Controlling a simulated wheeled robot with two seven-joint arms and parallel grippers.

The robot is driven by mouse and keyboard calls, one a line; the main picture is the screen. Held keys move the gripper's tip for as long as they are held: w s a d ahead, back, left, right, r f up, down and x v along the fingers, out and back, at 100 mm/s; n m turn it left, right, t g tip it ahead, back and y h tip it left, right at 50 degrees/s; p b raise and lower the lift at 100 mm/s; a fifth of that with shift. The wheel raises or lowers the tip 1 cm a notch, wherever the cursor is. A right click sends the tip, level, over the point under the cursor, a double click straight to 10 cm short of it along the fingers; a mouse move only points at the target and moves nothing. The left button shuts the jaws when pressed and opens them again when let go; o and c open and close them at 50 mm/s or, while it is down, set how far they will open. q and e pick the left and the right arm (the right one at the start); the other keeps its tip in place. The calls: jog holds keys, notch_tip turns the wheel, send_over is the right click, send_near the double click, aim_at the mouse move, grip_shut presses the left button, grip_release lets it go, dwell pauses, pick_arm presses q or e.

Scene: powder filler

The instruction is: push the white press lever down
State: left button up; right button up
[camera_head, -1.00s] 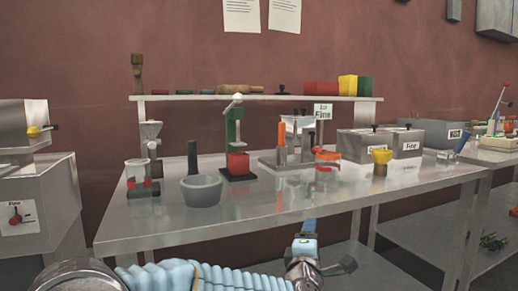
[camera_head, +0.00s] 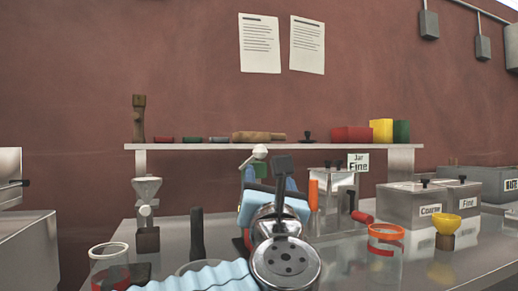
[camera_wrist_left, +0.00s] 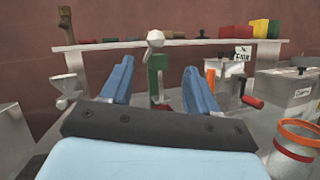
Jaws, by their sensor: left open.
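The press has a green stand with a white press lever (camera_head: 260,152) at its top. In the head view my left arm hides most of the stand, and only the lever's rounded end and a strip of green show. In the left wrist view the white lever (camera_wrist_left: 155,39) stands up above the green stand (camera_wrist_left: 157,66), seen between and beyond the fingers. My left gripper (camera_head: 268,178) is open and empty in front of the press. Its two blue fingers (camera_wrist_left: 156,70) are spread to either side of the stand. I cannot tell whether they touch it.
A funnel stand (camera_head: 146,195) and glass jar (camera_head: 109,266) are left of the press. An orange-rimmed jar (camera_head: 386,245), yellow cup (camera_head: 447,224) and grey bins (camera_head: 410,204) are to the right. A shelf (camera_head: 230,146) runs behind.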

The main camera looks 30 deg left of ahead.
aim_at(261, 154)
pick_arm(q)
jog(key=shift+n, duration=0.3)
jog(key=p+x, duration=0.1)
jog(key=x, duration=0.3)
jog(key=p+x, duration=0.2)
jog(key=x, duration=0.2)
jog(key=p+x, duration=0.1)
jog(key=x, duration=0.4)
jog(key=shift+s+a+r+p, duration=0.25)
jog(key=shift+p, duration=0.05)
jog(key=shift+w+a+r, duration=0.15)
jog(key=shift+w+a, duration=0.2)
jog(key=shift+w, duration=0.15)
grip_shut()
